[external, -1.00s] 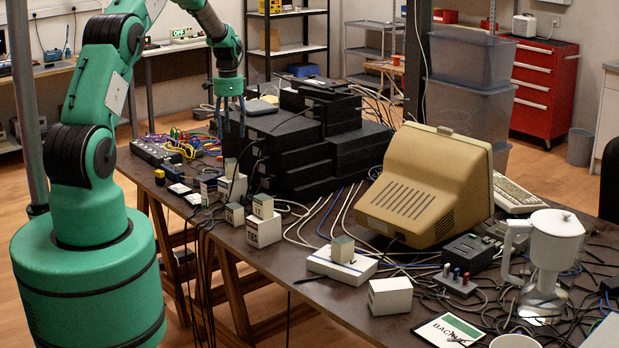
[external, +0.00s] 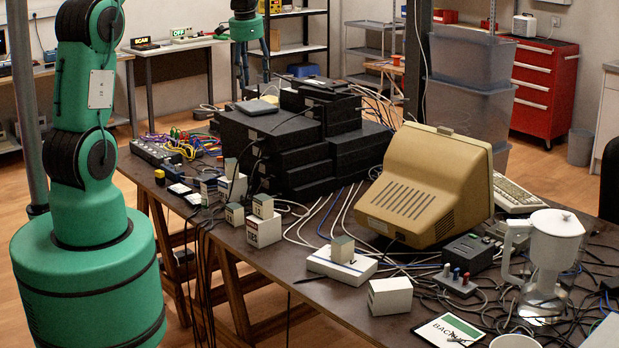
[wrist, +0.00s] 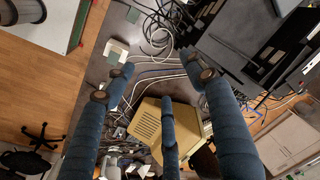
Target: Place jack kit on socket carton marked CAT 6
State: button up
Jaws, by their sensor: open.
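My gripper (external: 251,80) is open and empty, high above the far side of the black box stack. Its blue fingers are spread in the wrist view (wrist: 165,82). Several small cartons stand along the table's front left. One grey-topped small box (external: 263,206) sits on a white carton with dark and red print (external: 263,231). Another small box (external: 234,215) stands beside them. A grey-green small box (external: 342,248) sits on a flat white box (external: 341,266). A white carton (external: 390,297) stands alone. The print is too small to tell which is the jack kit or the CAT 6 carton.
The black box stack (external: 290,150) fills the table's middle left. A beige monitor (external: 420,195), a white jug (external: 552,260) and tangled cables crowd the right. A taller white carton (external: 232,185) stands before the stack. Air above the table's front is clear.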

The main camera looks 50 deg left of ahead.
jog(key=s+d+r+n+t, duration=0.1)
jog(key=s+d+r, duration=0.6)
jog(key=s+d, duration=0.15)
jog(key=s+d+r+n+t, duration=0.1)
jog(key=s+d+r, duration=0.55)
jog(key=d, duration=0.35)
jog(key=s+d, duration=0.3)
jog(key=s, duration=0.4)
jog(key=s+d+t, duration=0.1)
jog(key=s+d, duration=0.3)
jog(key=s, duration=0.2)
jog(key=s+d+f+n+t, duration=0.1)
jog(key=s+d, duration=0.3)
jog(key=s, duration=0.3)
jog(key=shift+s+h, duration=0.35)
jog(key=shift+h, duration=0.05)
jog(key=shift+f, duration=0.15)
notch_tip(320, 180, down, 5)
jog(key=b, duration=0.4)
jog(key=shift+r+b, duration=0.2)
jog(key=shift+b, duration=0.2)
